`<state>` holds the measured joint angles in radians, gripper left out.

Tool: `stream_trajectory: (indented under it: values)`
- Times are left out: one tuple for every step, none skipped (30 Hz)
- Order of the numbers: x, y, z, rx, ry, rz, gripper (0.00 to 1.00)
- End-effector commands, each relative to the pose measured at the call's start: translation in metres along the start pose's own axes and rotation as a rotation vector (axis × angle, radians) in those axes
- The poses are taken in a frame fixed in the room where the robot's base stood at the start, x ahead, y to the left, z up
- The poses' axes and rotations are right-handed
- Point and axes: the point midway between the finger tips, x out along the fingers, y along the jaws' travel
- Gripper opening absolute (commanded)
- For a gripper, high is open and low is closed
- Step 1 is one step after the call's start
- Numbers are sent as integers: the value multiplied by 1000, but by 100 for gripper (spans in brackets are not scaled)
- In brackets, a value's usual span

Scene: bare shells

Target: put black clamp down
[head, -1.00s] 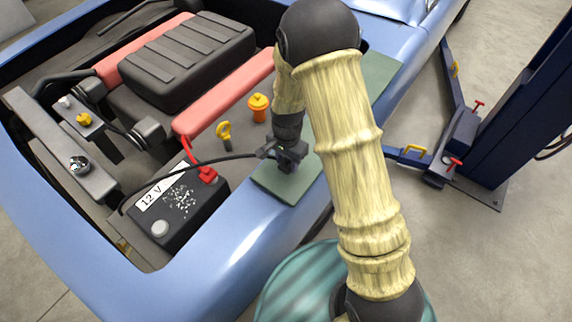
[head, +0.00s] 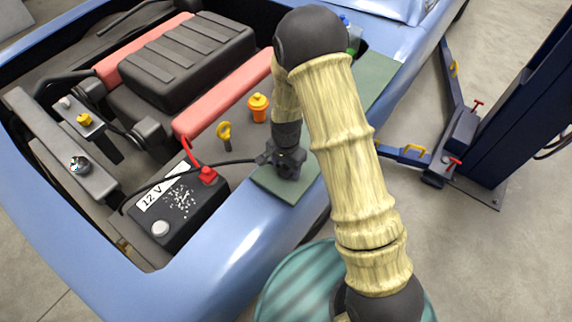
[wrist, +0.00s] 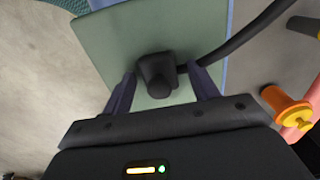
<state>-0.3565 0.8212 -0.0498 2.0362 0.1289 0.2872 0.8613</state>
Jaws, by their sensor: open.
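The black clamp (wrist: 158,76) lies on the green mat (wrist: 105,35) in the wrist view, its black cable (wrist: 235,42) running off to the upper right. My gripper (wrist: 163,88) is open, with one finger on each side of the clamp and a gap showing on both sides. In the head view my gripper (head: 286,170) is down over the near part of the mat (head: 283,192) and mostly hides the clamp. The cable (head: 215,162) runs left from there across the battery (head: 180,208).
A red clamp (head: 207,174) sits on the battery. A yellow dipstick handle (head: 224,131) and an orange cap (head: 258,106) stand left of my gripper; the cap also shows in the wrist view (wrist: 288,107). A blue lift post (head: 525,100) stands at the right.

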Motion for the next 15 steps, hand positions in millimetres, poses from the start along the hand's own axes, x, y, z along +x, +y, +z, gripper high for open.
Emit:
stream_trajectory:
  values:
    - [-1,0,0,0,0,0,59]
    - [-2,0,0,0,0,0,59]
    - [-4,0,0,0,0,0,59]
    - [-5,0,0,0,1,-1,59]
    - [-6,0,0,-1,1,-1,59]
    - [-9,-1,0,0,2,-2,59]
    - [-12,-1,-1,0,3,-3,59]
    - [-15,-1,-1,0,2,-3,59]
    - [-20,-1,0,0,2,-3,59]
    - [-24,-1,-1,0,3,-4,59]
    - [-28,-1,0,0,2,-4,59]
    - [-34,-1,-1,0,3,-5,59]
    - [-39,-1,-1,0,3,-5,59]
    - [-44,-1,-1,0,3,-5,59]
    - [-50,-1,0,0,3,-4,59]
